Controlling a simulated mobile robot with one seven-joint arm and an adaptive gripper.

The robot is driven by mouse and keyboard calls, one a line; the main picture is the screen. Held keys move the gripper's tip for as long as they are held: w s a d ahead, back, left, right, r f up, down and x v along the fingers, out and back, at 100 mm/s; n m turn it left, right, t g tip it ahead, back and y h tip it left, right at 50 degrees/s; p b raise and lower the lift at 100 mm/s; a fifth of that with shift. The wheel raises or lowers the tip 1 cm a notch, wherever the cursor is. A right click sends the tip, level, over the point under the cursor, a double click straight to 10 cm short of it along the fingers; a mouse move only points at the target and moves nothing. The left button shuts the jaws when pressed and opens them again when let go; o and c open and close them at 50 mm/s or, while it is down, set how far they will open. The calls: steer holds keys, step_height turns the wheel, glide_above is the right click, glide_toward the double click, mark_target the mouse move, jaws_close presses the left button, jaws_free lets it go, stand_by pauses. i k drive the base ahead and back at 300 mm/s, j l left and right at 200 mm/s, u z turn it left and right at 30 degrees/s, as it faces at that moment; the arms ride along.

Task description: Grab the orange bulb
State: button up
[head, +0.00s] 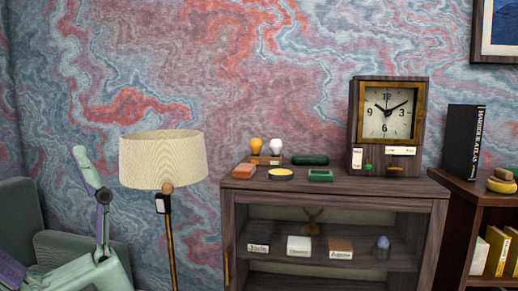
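The orange bulb (256,146) stands upright at the back left of the top of a dark wooden cabinet (335,187). It is on a small brown base (265,160), with a white bulb (276,146) close to its right. The bulb's upper part is unobstructed. Pale, jointed parts that look like my arm rise at the lower left, well apart from the cabinet. I cannot make out my gripper's fingers in this view.
In front of the bulbs lie an orange-brown block (244,171) and a yellow-topped dish (280,174). A dark green case (310,160), green tray (320,175) and wooden clock (388,125) are to the right. A floor lamp (163,160) stands left of the cabinet.

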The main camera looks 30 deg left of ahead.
mark_target(256, 145)
steer(key=i+j+u, duration=0.3)
steer(key=u, duration=0.15)
steer(key=i+j+u, duration=0.1)
steer(key=i+j, duration=0.5)
